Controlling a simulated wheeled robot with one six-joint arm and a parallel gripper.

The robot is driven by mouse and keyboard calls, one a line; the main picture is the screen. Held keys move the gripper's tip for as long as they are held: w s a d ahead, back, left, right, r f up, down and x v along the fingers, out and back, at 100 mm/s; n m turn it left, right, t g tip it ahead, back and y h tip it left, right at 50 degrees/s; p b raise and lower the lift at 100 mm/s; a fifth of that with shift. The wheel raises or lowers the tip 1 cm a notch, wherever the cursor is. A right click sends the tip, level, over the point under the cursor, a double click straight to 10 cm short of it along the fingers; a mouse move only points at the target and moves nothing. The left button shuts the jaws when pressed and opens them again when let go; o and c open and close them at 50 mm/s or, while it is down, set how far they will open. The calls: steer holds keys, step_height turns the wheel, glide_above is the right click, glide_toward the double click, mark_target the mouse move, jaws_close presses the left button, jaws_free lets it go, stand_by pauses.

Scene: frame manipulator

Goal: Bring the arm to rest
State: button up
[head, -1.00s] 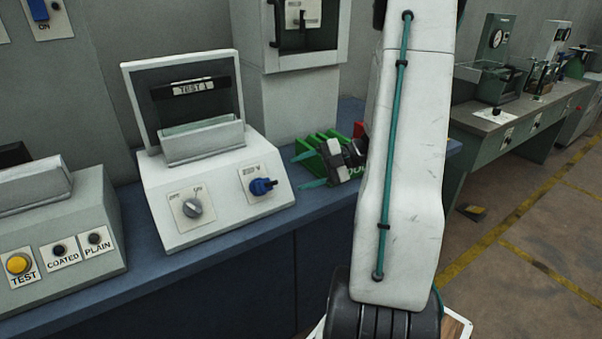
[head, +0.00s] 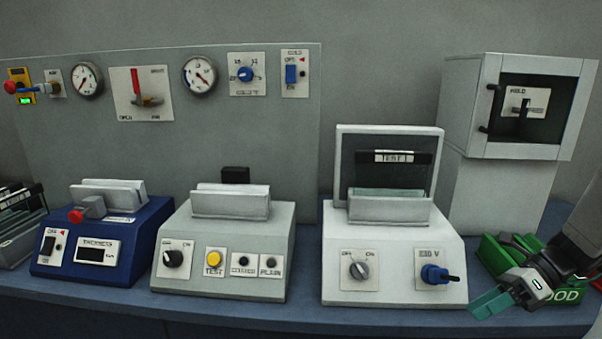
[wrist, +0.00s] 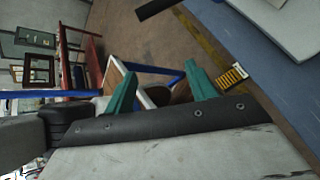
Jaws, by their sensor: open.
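My gripper (head: 488,303) is at the lower right of the head view, in front of the green tray. One teal finger shows clearly there; the other I cannot make out. In the wrist view both teal fingers (wrist: 161,86) stand well apart, with nothing held between them. My arm comes in from the right edge. I cannot tell whether the gripper touches the green tray (head: 492,258), which is marked "GOOD" and partly hidden by it.
A white tester (head: 395,280) with a raised "TEST 1" frame stands left of my gripper. A grey tester (head: 222,280) and a blue one (head: 95,250) stand further left. A white cabinet (head: 500,190) rises behind the tray. The blue bench front (head: 250,318) runs below.

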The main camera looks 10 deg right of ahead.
steer(key=s+a+r+n+h, duration=0.4)
steer(key=a+n, duration=0.4)
steer(key=n, duration=0.6)
steer(key=s+a+r+n+h, duration=0.5)
steer(key=a+r+n, duration=0.3)
steer(key=n, duration=0.6)
steer(key=shift+a+n+h, duration=0.4)
steer(key=shift+a+h, duration=0.1)
steer(key=shift+h, duration=0.4)
steer(key=shift+s, duration=0.1)
